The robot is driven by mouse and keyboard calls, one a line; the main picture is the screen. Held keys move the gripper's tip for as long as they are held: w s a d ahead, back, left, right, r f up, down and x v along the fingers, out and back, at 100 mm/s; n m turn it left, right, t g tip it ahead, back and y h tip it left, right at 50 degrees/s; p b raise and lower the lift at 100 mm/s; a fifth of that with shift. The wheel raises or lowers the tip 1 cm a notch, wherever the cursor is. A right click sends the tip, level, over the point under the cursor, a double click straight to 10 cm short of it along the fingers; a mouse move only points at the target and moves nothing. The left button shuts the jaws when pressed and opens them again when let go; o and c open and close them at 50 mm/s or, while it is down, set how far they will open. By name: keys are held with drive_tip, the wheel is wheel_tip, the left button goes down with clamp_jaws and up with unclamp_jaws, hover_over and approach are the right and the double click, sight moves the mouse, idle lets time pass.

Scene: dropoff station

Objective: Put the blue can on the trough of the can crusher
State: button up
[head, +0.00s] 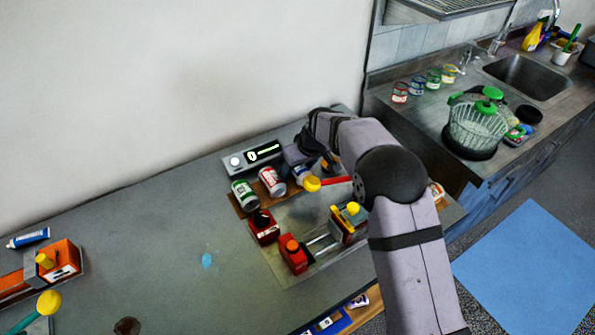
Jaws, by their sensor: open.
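The blue can (299,173) stands at the right end of a short row, beside the red can (271,181) and the green can (244,194). My gripper (312,160) is at the blue can, partly covering it. My arm hides much of the gripper, and I cannot tell whether its fingers touch the can. The can crusher (347,222) has red and yellow parts. Its trough (321,244) lies between the red blocks in front of the cans and looks empty. A red lever with a yellow knob (312,184) sticks out between the blue can and the crusher.
A device with a lit display (254,155) stands behind the cans. An orange device (60,263) and a blue tube (28,238) lie at the left. The middle of the bench is mostly clear.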

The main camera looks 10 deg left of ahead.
drive_tip(key=c, duration=0.6)
drive_tip(key=shift+c, duration=0.2)
drive_tip(key=shift+r, duration=0.15)
drive_tip(key=shift+r+p, duration=1.7)
drive_tip(key=shift+r, duration=0.7)
